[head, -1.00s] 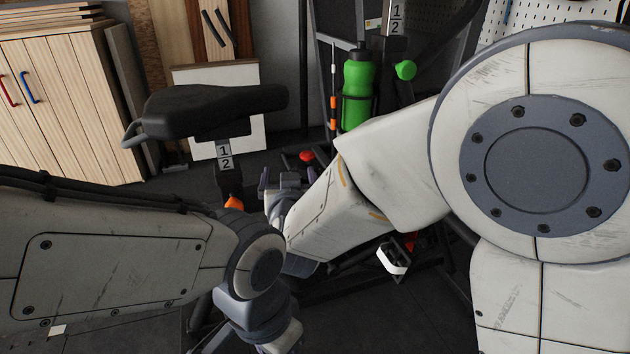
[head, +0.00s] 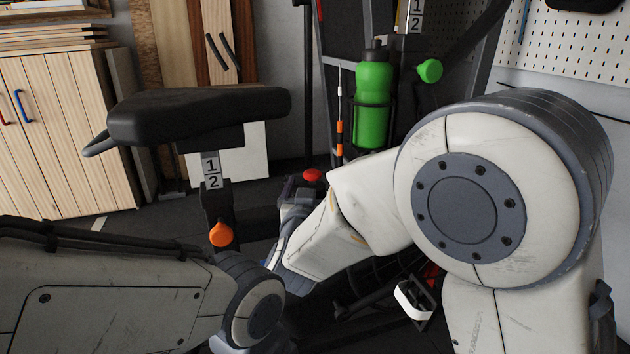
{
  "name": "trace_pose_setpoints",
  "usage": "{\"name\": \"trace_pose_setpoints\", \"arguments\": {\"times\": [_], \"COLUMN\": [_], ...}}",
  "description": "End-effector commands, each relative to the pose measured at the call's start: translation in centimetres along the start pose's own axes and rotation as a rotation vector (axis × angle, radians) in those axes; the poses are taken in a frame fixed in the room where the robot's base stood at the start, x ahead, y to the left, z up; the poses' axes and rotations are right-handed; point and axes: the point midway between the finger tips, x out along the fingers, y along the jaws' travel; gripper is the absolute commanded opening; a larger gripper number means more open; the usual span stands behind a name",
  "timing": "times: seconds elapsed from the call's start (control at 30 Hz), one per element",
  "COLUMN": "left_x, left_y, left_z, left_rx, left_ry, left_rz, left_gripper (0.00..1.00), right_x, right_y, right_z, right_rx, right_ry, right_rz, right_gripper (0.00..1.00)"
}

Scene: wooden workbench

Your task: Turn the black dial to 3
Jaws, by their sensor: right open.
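I cannot make out a black dial in the head view. An exercise bike stands in the middle, with a red knob (head: 313,175) on its frame. My right gripper (head: 301,186) is beside and just below the red knob, small and partly hidden by my own right forearm. It is open, and nothing shows between its fingers. I cannot tell whether it touches the bike. My left arm comes in from the left, and its gripper is below the bottom edge of the picture.
The black saddle (head: 200,113) sits on a post with an orange knob (head: 221,234). A green bottle (head: 374,100) and a green knob (head: 429,70) are at the front post. A white-edged pedal (head: 413,300) is low right. A wooden cabinet (head: 60,140) stands at left.

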Motion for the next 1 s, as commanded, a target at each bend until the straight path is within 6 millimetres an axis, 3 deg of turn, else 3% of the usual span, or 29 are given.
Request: {"name": "trace_pose_setpoints", "arguments": {"times": [0.4, 0.43, 0.47, 0.63, 0.67, 0.8, 1.0], "left_x": [0.2, 0.2, 0.2, 0.2, 0.2, -0.5, -3.8], "left_y": [0.0, 0.0, 0.0, 0.0, 0.0, 0.0, 0.3], "left_z": [0.0, 0.0, 0.0, 0.0, 0.0, 0.0, -0.2], "left_rx": [0.0, 0.0, 0.0, 0.0, 0.0, 0.0, 0.0], "left_ry": [0.0, 0.0, 0.0, 0.0, 0.0, 0.0, 0.0], "left_rz": [0.0, 0.0, 0.0, 0.0, 0.0, 0.0, 0.0], "left_gripper": [0.5, 0.5, 0.5, 0.5, 0.5, 0.5, 0.5], "right_x": [0.6, 0.6, 0.6, 0.6, 0.6, 0.6, 0.6], "right_y": [1.0, 1.0, 1.0, 1.0, 1.0, 0.9, 1.1], "right_z": [0.0, 0.0, 0.0, 0.0, 0.0, -0.3, -0.8], "right_rx": [0.0, 0.0, 0.0, 0.0, 0.0, 0.002, 0.001], "right_ry": [0.0, 0.0, 0.0, 0.0, 0.0, -0.001, -0.004], "right_rz": [0.011, 0.012, 0.012, 0.011, 0.012, 0.028, 0.163], "right_gripper": [0.94, 0.9, 0.78, 0.13, 0.09, 0.09, 0.09]}}
